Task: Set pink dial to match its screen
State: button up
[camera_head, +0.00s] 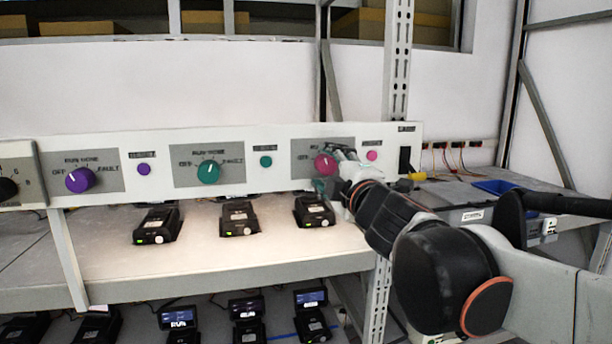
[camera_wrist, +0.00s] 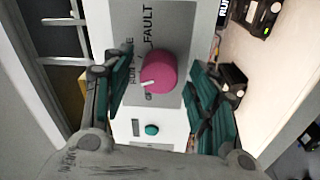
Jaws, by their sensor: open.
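The pink dial (camera_head: 325,162) is on the white panel at the right; it also shows in the wrist view (camera_wrist: 160,68). Its white mark points left and slightly down in the wrist view, towards the side between the partly hidden RUN MODE and OFF labels; FAULT is at the top. My gripper (camera_head: 337,165) is at the dial. In the wrist view, its open fingers (camera_wrist: 160,76) are on either side of the dial, apparently apart from it. A dark screen (camera_wrist: 223,10) at the top edge shows cropped white letters, apparently "RU".
The panel (camera_head: 281,139) also carries a purple dial (camera_head: 79,180), a teal dial (camera_head: 208,173) and small coloured buttons, including a pink one (camera_head: 372,155). Black devices stand on the shelf (camera_head: 180,265) beneath. A rack post (camera_head: 398,60) rises beside my arm.

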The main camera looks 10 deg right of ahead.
jog(key=s, duration=1.2)
jog(key=shift+d+f, duration=0.3)
jog(key=shift+w, duration=0.1)
jog(key=s+d+f+m+g+h+b, duration=0.1)
jog(key=d+f+m+g+h+b, duration=0.2)
jog(key=f+m+b, duration=0.95)
jog(key=s+d+f+n+g+h+b, duration=0.15)
jog(key=d+f+b, duration=0.45)
jog(key=f, duration=1.6)
jog(key=s+a+f+m+g+y+b, duration=0.1)
jog(key=s+a+f+g+b, duration=0.1)
jog(key=f+b, duration=0.3)
jog(key=s+a+f+m+g+y+b, duration=0.1)
jog(key=f+b, duration=0.5)
jog(key=f, duration=0.8)
jog(key=s+a+f+m+g+y+b, duration=0.1)
jog(key=s+a+f+m+g+b, duration=0.2)
jog(key=f, duration=0.7)
jog(key=s+a+g+b, duration=0.1)
jog(key=s+a+b, duration=0.1)
jog(key=a+b, duration=0.1)
jog(key=shift+s+a+f, duration=0.15)
jog(key=shift+s+a, duration=0.2)
jog(key=shift+y, duration=0.25)
